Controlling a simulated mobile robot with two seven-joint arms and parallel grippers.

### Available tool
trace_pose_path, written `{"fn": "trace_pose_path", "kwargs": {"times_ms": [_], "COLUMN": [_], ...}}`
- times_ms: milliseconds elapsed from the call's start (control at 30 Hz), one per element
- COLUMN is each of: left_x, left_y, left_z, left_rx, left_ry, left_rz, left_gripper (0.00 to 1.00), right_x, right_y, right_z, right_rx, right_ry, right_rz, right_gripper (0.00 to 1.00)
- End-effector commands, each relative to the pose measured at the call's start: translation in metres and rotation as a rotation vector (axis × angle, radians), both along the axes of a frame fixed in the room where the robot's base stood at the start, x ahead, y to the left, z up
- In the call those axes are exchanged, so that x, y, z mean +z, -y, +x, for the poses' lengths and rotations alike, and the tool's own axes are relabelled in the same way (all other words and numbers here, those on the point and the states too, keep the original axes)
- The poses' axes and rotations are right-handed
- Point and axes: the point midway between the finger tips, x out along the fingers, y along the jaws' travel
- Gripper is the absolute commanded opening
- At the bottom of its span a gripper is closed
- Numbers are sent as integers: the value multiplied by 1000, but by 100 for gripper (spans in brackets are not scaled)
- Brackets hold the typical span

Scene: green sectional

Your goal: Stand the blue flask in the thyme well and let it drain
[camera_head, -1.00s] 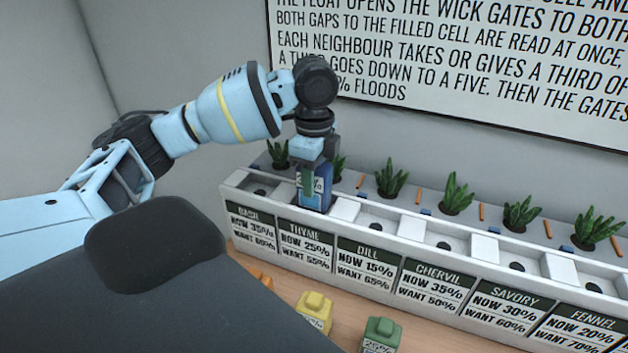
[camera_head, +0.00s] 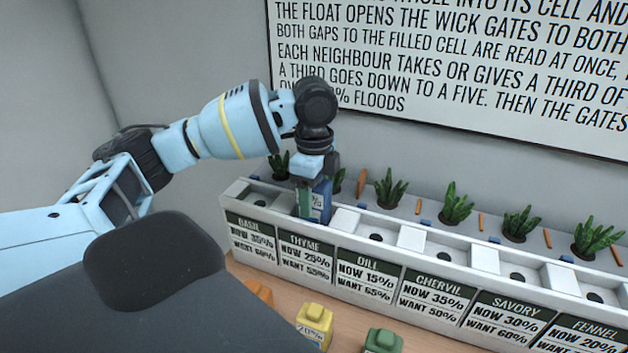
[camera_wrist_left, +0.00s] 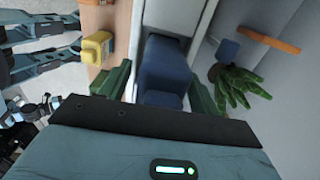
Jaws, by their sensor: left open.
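The blue flask (camera_head: 321,203) stands in the thyme well (camera_head: 300,222), behind the label reading THYME, NOW 25%, WANT 55%. My left gripper (camera_head: 312,208) is open around the flask's upper part, with a green finger in front of its left side. In the left wrist view the flask (camera_wrist_left: 166,75) lies between the two green fingers (camera_wrist_left: 160,92), with a gap showing on each side. The well's floor and the flask's lower part are hidden by the trough's front wall. My right gripper is not in view.
The white trough has more wells: basil (camera_head: 254,198) to the left, dill (camera_head: 365,222) to the right, then chervil, savory and fennel. Yellow (camera_head: 314,322) and green (camera_head: 383,342) flasks and an orange one (camera_head: 260,292) stand on the wooden counter in front. Plants (camera_head: 390,188) line the back.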

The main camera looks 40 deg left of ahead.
Motion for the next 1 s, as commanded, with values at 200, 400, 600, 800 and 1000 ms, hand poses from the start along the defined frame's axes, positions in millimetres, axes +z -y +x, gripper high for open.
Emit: {"fn": "trace_pose_path", "kwargs": {"times_ms": [200, 400, 600, 800, 1000], "left_x": [27, 70, 98, 114, 121], "left_y": [0, 1, 0, 0, 0], "left_z": [1, 1, 0, 1, 0], "left_rx": [0, 0, 1, 0, 0], "left_ry": [4, 5, 5, 3, 0], "left_rz": [-2, -2, 1, 1, 0], "left_gripper": [63, 63, 63, 63, 63], "right_x": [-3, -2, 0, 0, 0], "right_y": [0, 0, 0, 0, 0], "right_z": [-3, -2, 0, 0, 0], "right_rx": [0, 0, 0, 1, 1], "right_ry": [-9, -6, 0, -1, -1], "right_rz": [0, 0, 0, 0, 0], "right_gripper": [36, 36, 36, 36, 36]}}
